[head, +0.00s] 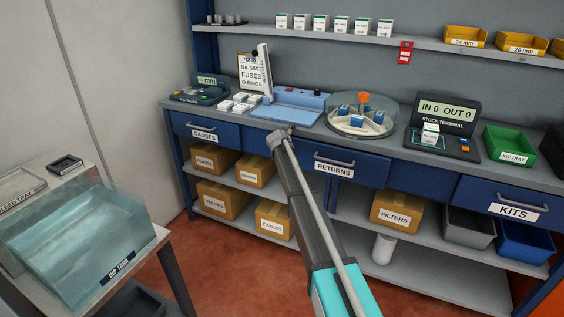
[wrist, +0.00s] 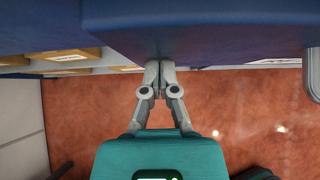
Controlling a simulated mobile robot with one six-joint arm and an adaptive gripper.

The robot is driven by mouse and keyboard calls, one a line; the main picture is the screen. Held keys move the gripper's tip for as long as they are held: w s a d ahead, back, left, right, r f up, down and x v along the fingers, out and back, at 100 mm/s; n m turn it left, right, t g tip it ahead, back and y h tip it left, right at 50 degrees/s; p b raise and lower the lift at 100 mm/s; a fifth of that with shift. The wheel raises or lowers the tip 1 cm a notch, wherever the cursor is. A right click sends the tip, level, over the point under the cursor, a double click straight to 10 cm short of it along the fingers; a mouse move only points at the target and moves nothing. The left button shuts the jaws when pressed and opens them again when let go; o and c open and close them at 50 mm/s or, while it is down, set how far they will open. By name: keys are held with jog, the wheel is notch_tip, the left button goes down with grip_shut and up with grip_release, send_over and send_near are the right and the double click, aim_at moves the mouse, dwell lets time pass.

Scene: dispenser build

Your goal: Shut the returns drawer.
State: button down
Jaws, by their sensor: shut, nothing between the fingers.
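The returns drawer (head: 350,171) is the blue front labelled RETURNS, with a grey bar handle, in the middle of the bench in the head view. It seems to stand a little out from the blue panel beside it; how far is hard to tell. My gripper (head: 281,136) is at the drawer's left end, left of the handle, and covers part of the front. In the wrist view my gripper (wrist: 152,66) is shut and empty, its fingertips close to a blue surface (wrist: 210,30). I cannot tell whether they touch it.
The gauges drawer (head: 207,133) is to the left and the kits drawer (head: 511,206) to the right. A blue fixture (head: 290,105) and a round carousel (head: 361,120) stand on the bench above. A tank (head: 80,235) stands at the front left. Red floor lies between.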

jog(key=shift+w+d+r, duration=0.1)
jog(key=shift+w+d, duration=0.15)
jog(key=shift+w, duration=0.3)
jog(key=shift+w+d, duration=0.25)
jog(key=shift+w, duration=0.25)
jog(key=shift+w, duration=0.1)
jog(key=shift+d, duration=0.1)
jog(key=s+a+r+p, duration=0.5)
jog(key=s+r+p, duration=0.2)
jog(key=s, duration=0.3)
jog(key=shift+s+a, duration=0.3)
jog(key=shift+s, duration=0.05)
jog(key=shift+f, duration=0.1)
